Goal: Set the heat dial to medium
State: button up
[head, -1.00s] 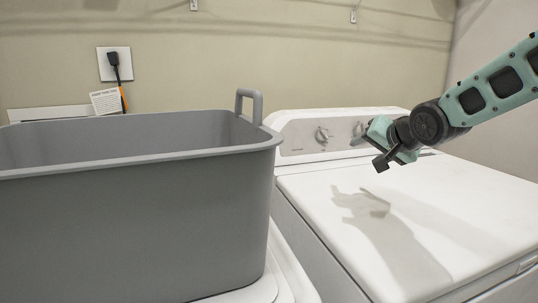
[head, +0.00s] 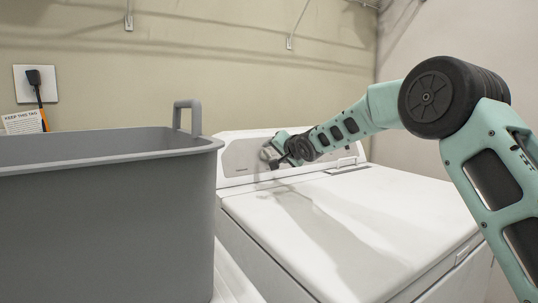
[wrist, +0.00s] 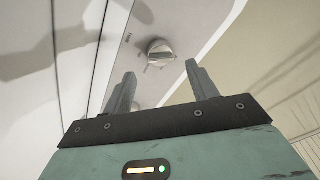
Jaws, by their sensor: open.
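In the wrist view a round dial (wrist: 159,53) with a raised grip bar sits on the white machine's control panel (wrist: 185,25). It lies just beyond and between the fingertips of my gripper (wrist: 160,72). My gripper is open, with nothing between its fingers, and appears apart from the dial. In the head view my gripper (head: 272,159) is at the control panel (head: 240,158) and covers much of its dial area. I cannot read the dial's setting.
The white machine's flat lid (head: 350,225) is clear beneath my arm. A large grey basket (head: 100,225) with an upright handle stands at the left, close to the panel. A plug with a tag (head: 22,122) hangs on the back wall.

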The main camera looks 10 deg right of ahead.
aim_at(268, 153)
jog(key=shift+p+x, duration=0.4)
jog(key=shift+x, duration=2.2)
jog(key=c, duration=0.9)
